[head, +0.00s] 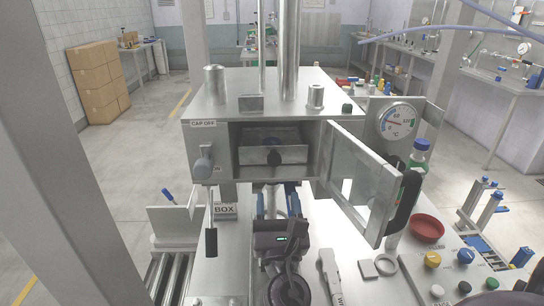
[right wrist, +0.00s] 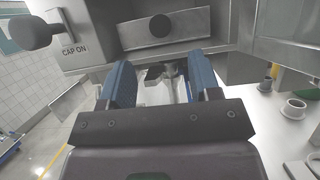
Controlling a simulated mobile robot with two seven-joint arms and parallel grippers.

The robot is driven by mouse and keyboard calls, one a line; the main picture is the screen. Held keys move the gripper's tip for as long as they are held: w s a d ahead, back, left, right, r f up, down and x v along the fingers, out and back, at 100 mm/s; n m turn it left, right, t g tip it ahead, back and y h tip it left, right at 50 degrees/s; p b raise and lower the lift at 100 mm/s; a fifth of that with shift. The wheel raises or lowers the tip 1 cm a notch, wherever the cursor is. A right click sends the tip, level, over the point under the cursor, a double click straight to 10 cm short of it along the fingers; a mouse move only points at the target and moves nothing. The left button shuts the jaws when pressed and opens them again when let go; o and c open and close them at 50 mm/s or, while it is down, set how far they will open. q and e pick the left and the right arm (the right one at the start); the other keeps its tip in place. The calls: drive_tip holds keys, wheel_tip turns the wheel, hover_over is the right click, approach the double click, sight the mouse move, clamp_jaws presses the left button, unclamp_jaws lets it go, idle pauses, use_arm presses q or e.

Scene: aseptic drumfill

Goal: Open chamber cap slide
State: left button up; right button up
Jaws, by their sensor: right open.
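The metal chamber (head: 262,105) stands ahead with its hinged glazed door (head: 365,180) swung open to the right. Inside the opening is a grey slide front (head: 272,155) with a round dark knob (head: 274,157); the knob also shows in the right wrist view (right wrist: 160,26). A selector knob (head: 203,165) sits on the chamber's left face between the CAP OFF and CAP ON labels. My right gripper (head: 278,198) is open, its blue fingers pointing at the chamber from just below and in front of the opening. Nothing shows held between the fingers (right wrist: 162,75). My left gripper is not in view.
A red dish (head: 427,228), a ring (head: 386,264) and a panel with coloured buttons (head: 450,275) lie on the bench to the right. A roller conveyor (head: 172,278) runs at the left. A dial gauge (head: 397,122) stands behind the door.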

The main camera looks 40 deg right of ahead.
sight(275, 162)
drive_tip(key=p+x, duration=0.3)
drive_tip(key=x, duration=0.7)
drive_tip(key=shift+w+d, duration=0.2)
drive_tip(key=shift+w, duration=0.3)
drive_tip(key=shift+c, duration=0.3)
clamp_jaws()
